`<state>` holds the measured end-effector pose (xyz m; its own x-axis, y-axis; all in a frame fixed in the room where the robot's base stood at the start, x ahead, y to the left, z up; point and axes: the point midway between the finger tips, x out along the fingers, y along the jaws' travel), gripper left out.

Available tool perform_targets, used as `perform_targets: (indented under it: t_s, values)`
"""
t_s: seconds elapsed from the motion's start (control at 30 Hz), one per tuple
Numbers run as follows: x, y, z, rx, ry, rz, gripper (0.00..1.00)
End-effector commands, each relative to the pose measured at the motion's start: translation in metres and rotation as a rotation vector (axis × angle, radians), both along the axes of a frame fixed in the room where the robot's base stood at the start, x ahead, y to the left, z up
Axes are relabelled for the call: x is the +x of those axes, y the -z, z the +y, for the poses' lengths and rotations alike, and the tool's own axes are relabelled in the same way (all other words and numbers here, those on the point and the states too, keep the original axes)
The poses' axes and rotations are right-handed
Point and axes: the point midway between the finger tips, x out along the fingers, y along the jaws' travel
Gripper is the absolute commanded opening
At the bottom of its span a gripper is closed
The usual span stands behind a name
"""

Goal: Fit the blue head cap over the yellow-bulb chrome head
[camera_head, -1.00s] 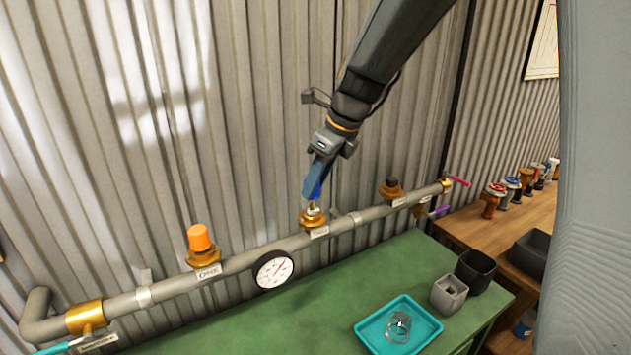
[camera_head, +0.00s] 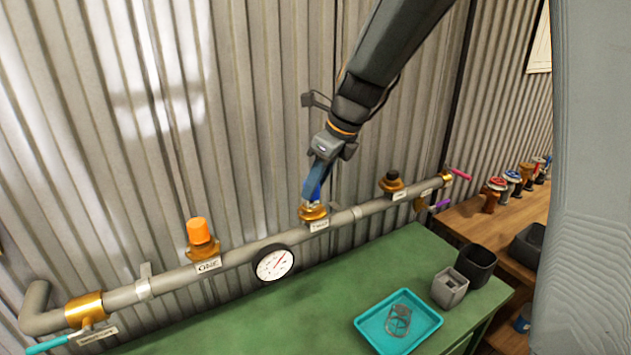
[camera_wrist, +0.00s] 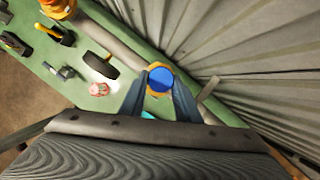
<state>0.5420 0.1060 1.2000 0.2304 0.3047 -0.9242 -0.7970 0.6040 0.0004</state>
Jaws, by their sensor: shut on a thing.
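The blue head cap (camera_wrist: 160,79) is between the fingertips of my gripper (camera_wrist: 160,88), its round blue top facing the wrist camera. In the head view my gripper (camera_head: 314,184) points down at the middle brass outlet (camera_head: 313,213) on the grey pipe. My gripper is shut on the cap. The cap is at or just above the head on this outlet. The fingers and cap hide most of the chrome head and its yellow bulb, so I cannot tell how far the cap is over it.
An orange-capped outlet (camera_head: 200,238) stands left on the pipe (camera_head: 240,258), and a dark-topped outlet (camera_head: 392,181) right. A gauge (camera_head: 273,263) hangs below the pipe. A teal tray (camera_head: 372,323) and grey cups (camera_head: 449,289) sit on the green bench (camera_head: 300,305). A corrugated wall stands close behind.

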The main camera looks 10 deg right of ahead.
Motion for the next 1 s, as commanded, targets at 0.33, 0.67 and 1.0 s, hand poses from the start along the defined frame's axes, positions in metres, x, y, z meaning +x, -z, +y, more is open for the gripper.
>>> perform_targets:
  t_s: [0.33, 0.67, 1.0]
  values:
    - [0.0, 0.008, 0.0, 0.0, 0.0, 0.0, 0.09]
    - [0.0, 0.016, 0.0, 0.0, -0.001, 0.0, 0.09]
    - [0.0, 0.015, 0.0, -0.001, 0.0, -0.001, 0.51]
